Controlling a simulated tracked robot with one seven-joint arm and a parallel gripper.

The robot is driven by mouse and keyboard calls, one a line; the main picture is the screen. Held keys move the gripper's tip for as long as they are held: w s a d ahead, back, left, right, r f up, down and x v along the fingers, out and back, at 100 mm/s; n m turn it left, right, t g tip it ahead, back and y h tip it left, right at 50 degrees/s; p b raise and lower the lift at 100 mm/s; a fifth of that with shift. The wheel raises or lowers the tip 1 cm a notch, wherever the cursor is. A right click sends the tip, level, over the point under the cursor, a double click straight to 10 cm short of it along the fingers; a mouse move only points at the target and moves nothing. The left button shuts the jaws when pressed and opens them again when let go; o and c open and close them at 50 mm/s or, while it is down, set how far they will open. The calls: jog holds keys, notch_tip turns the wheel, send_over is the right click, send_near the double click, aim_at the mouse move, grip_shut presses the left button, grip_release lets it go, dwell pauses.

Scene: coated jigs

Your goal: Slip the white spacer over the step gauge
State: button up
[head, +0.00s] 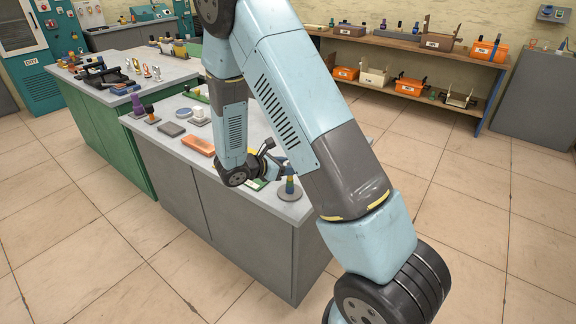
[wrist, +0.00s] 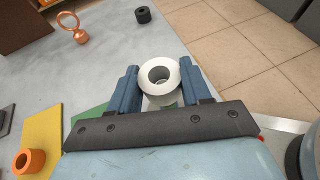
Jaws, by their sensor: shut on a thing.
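The white spacer (wrist: 159,75) is a thick ring with a round hole. It sits between the two blue fingers of my gripper (wrist: 159,88), which is shut on it. In the head view my gripper (head: 276,166) is low over the near right part of the grey bench; the spacer cannot be made out there. A stepped, coloured post (head: 290,185) on a round grey base stands close to the right of my gripper, near the bench's corner. It looks like the step gauge. I cannot identify it surely in the wrist view.
The wrist view shows a copper eye ring (wrist: 76,30), a black cylinder (wrist: 143,15) and an orange ring (wrist: 29,161) on a yellow plate (wrist: 43,135).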

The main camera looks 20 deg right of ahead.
jog(key=shift+f, duration=0.35)
dwell(0.3)
jog(key=o, duration=1.3)
jog(key=shift+c, duration=0.2)
jog(key=v, duration=1.3)
jog(key=shift+a, duration=0.4)
jog(key=shift+s, duration=0.1)
